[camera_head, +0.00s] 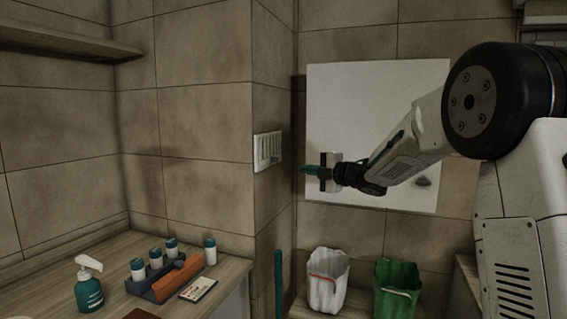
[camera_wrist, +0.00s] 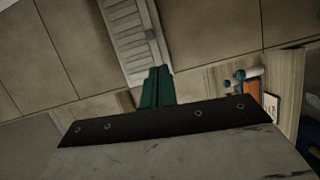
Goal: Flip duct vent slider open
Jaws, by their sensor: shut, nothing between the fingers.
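The duct vent (camera_head: 267,151) is a small pale louvred plate on the side of the tiled wall corner, in the head view. It also shows in the wrist view (camera_wrist: 125,32), tilted, with slats and a narrow strip along its right edge. A small knob on that strip may be the slider (camera_wrist: 150,35). My gripper (camera_head: 305,170) is to the right of the vent in the head view, pointing at it, with green fingers. In the wrist view its fingers (camera_wrist: 157,75) are together and empty, overlapping the vent's lower end. I cannot tell whether they touch it.
A counter at the left holds a soap pump bottle (camera_head: 88,284), a dark caddy (camera_head: 160,282) with several white bottles, and a card (camera_head: 198,289). A white bin (camera_head: 327,280) and a green bin (camera_head: 397,288) stand at the lower right. A white panel (camera_head: 350,110) hangs behind my arm.

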